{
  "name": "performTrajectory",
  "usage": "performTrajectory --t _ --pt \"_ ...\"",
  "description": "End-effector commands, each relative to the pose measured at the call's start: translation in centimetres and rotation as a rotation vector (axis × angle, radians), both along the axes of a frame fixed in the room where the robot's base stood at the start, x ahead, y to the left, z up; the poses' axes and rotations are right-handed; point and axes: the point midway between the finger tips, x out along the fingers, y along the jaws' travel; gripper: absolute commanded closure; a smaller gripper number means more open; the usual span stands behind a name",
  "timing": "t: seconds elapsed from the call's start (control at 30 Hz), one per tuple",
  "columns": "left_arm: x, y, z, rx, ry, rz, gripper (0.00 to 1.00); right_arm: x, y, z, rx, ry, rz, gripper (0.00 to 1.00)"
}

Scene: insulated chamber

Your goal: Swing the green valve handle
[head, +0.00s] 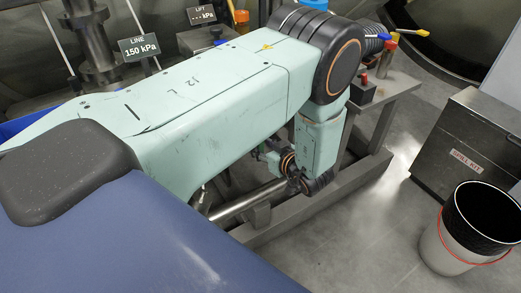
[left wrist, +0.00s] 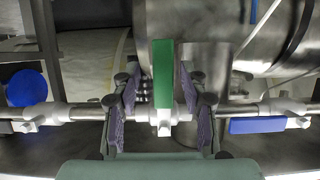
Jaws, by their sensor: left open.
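The green valve handle (left wrist: 162,70) stands upright in the left wrist view, a flat bar above a pale valve body (left wrist: 164,115) on a horizontal pipe (left wrist: 85,112). My left gripper (left wrist: 159,88) is open, with one purple-padded finger on each side of the handle. Gaps show between handle and pads, so I see no contact. In the head view my left arm reaches across from the left and bends down at its far end; its fingertips and the green handle are hidden or too small to tell. My right gripper is not in view.
A blue round handle (left wrist: 27,88) and a blue bar handle (left wrist: 257,125) flank the green one on the pipe. A metal frame (head: 330,175) stands under my arm. A spill kit box (head: 475,145) and a bin (head: 445,250) stand right. A sign (head: 139,48) reads LINE 150 kPa.

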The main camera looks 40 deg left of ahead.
Motion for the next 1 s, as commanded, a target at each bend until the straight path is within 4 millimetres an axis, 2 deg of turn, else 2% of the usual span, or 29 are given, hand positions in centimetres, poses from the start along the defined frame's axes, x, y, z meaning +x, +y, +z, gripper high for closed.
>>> performTrajectory --t 0.13,0.43,0.9,1.0 --pt "0.24 1.09 -0.49 0.001 0.001 0.001 0.57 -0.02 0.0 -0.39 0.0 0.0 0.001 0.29" --pt "0.22 1.4 -0.48 0.001 0.001 -0.002 0.57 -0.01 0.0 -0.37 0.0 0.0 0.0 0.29" --pt "0.23 1.36 -0.49 0.001 0.001 -0.002 0.96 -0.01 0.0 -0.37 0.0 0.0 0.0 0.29" --pt "0.22 1.37 -0.5 0.0 0.002 -0.001 1.0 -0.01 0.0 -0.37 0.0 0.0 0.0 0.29"
